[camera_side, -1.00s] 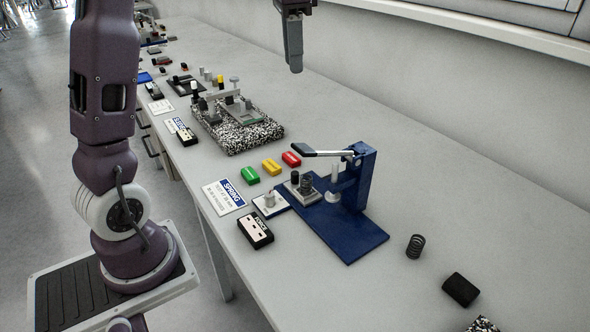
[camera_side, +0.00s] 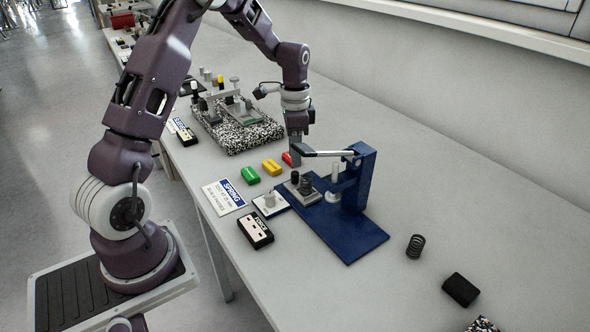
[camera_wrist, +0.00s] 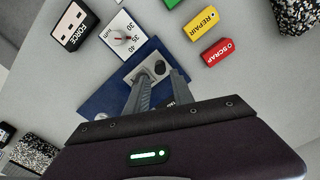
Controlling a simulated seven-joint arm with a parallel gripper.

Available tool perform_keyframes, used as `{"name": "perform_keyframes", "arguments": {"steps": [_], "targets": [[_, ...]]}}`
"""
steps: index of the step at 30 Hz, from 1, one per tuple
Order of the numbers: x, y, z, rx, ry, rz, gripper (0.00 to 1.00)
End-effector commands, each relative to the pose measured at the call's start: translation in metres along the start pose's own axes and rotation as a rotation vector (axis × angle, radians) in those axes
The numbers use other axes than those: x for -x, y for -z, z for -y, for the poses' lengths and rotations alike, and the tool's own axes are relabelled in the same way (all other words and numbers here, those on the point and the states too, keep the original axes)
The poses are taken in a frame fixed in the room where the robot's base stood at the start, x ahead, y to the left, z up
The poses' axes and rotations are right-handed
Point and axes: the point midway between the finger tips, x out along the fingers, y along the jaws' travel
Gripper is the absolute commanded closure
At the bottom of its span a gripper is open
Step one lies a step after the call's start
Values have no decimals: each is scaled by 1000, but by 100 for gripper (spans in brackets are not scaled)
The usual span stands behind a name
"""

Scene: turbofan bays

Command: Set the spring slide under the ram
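The spring slide (camera_side: 293,189) is a small light grey plate carrying a dark coil spring and a black knob. It sits at the left end of the blue press base (camera_side: 345,238), to the left of the ram (camera_side: 335,170). The ram is a pale cylinder beneath the white-handled lever (camera_side: 325,153). My gripper (camera_side: 296,160) points down behind the slide and above it, apart from it. In the wrist view, my gripper's two fingers (camera_wrist: 160,75) stand apart with nothing between them, and the slide (camera_wrist: 142,73) with its knob shows just beyond their tips. The ram is hidden there.
A dial plate (camera_side: 270,204) lies beside the slide. Green (camera_side: 250,175), yellow (camera_side: 271,167) and red (camera_side: 287,158) blocks lie behind. A FORCE block (camera_side: 255,231) is in front. A loose spring (camera_side: 415,246) and a black block (camera_side: 461,290) stand right. The table between is clear.

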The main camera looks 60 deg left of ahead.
Motion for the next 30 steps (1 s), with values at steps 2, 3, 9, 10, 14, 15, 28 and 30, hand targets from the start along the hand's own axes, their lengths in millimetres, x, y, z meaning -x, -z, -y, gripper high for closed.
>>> {"name": "perform_keyframes", "arguments": {"steps": [2, 3, 9, 10, 14, 15, 28, 30], "targets": [[-16, -1, -1, 0, -3, 3, 71], [-25, -1, -1, 0, -4, 4, 71], [-53, 0, -1, -1, -2, 2, 71], [-54, 0, 0, -1, -1, 2, 71], [-57, 0, 0, -1, 1, 0, 71], [-56, 0, 0, -1, 1, 0, 71], [-56, 0, 0, 0, 1, 0, 100], [-56, 0, 0, 0, 1, 0, 100]]}}
